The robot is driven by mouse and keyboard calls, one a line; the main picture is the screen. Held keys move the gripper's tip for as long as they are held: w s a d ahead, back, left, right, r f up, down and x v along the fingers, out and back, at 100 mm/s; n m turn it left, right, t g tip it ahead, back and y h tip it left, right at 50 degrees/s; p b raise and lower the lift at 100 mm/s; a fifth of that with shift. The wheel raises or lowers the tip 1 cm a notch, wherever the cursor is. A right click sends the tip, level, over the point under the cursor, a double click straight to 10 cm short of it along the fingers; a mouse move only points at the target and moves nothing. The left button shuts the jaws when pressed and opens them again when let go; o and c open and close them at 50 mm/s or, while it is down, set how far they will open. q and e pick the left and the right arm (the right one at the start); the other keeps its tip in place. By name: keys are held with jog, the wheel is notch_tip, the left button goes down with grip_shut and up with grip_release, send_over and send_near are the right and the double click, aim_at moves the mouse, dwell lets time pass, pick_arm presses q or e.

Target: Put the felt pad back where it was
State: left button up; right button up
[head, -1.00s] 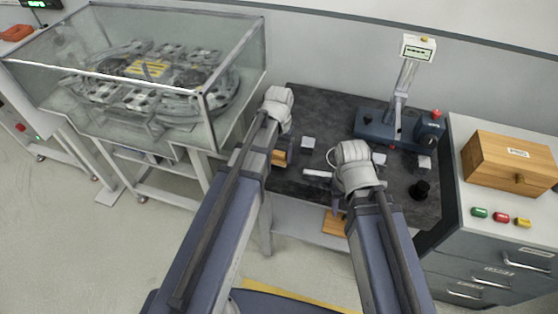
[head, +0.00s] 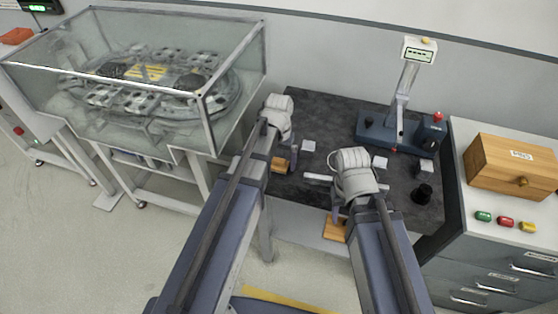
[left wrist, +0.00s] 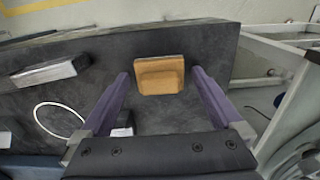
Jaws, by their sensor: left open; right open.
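I cannot tell for sure which thing is the felt pad. A tan block on a thin base (left wrist: 160,77) lies near the dark mat's edge in the left wrist view; it also shows in the head view (head: 279,164). My left gripper (left wrist: 158,72) is open, with its purple fingers on either side of the tan block and no visible contact. Small pale grey squares (head: 308,146) (head: 380,162) lie on the dark mat. My right gripper (head: 352,208) is open over the mat's front edge, largely hidden by its own wrist. A second tan wooden piece (head: 335,230) shows below it.
A grey bar (head: 317,177) and a thin white ring (left wrist: 58,120) lie on the mat (head: 300,110). A blue-based press-like instrument (head: 385,128) and a black cup (head: 422,194) stand right. A glass case (head: 225,120) stands left; a wooden box (head: 505,168) sits on the right cabinet.

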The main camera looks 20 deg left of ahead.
aim_at(279, 160)
pick_arm(q)
jog(key=shift+r, duration=0.1)
notch_tip(279, 160, up, 12)
jog(key=p, duration=1.2)
jog(key=s+d+m+y, duration=0.1)
jog(key=s+d+m, duration=0.2)
jog(key=s+d, duration=0.7)
jog(key=s, duration=0.4)
jog(key=shift+s+d+r, duration=0.15)
jog(key=shift+d, duration=0.1)
